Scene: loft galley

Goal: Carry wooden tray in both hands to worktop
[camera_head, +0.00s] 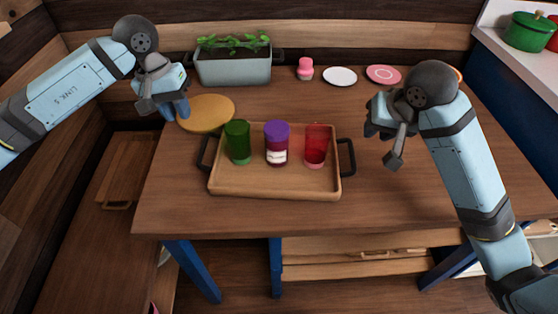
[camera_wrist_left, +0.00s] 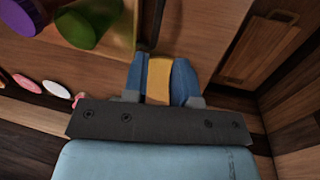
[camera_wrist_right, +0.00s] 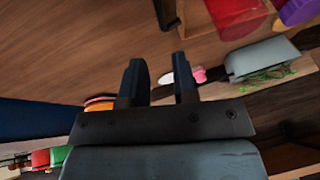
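The wooden tray (camera_head: 275,186) lies flat on a wooden table, with a black handle at each end, left (camera_head: 204,152) and right (camera_head: 347,158). On it stand a green cup (camera_head: 238,142), a purple container (camera_head: 277,143) with a white label, and a red see-through cup (camera_head: 316,146).
A grey planter (camera_head: 233,70), pink jar (camera_head: 305,68), white plate (camera_head: 340,76) and pink plate (camera_head: 383,75) line the back. A white-topped counter (camera_head: 490,35) with a green pot (camera_head: 530,32) stands right. The table's front is clear.

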